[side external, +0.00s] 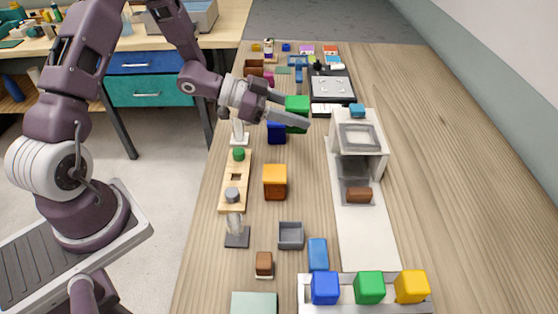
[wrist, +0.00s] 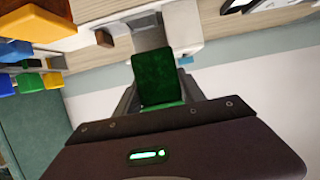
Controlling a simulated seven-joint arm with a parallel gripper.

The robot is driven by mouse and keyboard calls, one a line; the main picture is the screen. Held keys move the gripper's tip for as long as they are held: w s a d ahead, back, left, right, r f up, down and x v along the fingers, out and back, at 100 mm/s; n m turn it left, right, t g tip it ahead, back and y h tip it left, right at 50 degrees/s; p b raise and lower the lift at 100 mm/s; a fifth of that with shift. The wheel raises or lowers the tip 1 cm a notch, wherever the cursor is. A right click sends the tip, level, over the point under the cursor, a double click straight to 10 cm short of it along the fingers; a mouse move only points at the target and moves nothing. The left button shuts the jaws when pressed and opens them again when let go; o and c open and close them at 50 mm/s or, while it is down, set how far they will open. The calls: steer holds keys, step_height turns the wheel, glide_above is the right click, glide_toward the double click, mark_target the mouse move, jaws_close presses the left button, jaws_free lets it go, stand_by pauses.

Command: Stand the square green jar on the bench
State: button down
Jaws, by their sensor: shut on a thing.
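The square green jar (side external: 297,103) is between the fingers of my gripper (side external: 298,118) in the side view, towards the far half of the bench (side external: 460,180). In the wrist view the green jar (wrist: 158,78) fills the space between the fingers of my gripper (wrist: 160,97). The gripper is shut on the jar. Its lower part is hidden behind a finger in the side view. The jar appears held above the bench, though the exact gap cannot be told.
A dark blue block (side external: 276,133) stands just left of and below the jar. A white machine (side external: 345,135) with a tray stands to the right. An orange block (side external: 275,182) and a wooden rack (side external: 235,190) stand nearer. The bench's right side is clear.

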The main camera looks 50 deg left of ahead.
steer(key=s+a+f, duration=0.1)
steer(key=f, duration=0.2)
steer(key=s+f, duration=0.1)
steer(key=f, duration=0.3)
steer(key=s+a+f, duration=0.1)
steer(key=s+f, duration=0.1)
steer(key=f, duration=0.2)
steer(key=shift+a, duration=0.35)
steer(key=shift+f, duration=0.15)
steer(key=c, duration=0.7)
jaws_free()
steer(key=shift+s+a+r, duration=0.1)
steer(key=shift+a+r, duration=0.1)
steer(key=v, duration=1.1)
steer(key=shift+s+a+r, duration=0.1)
steer(key=shift+s+a, duration=0.05)
steer(key=shift+s, duration=0.15)
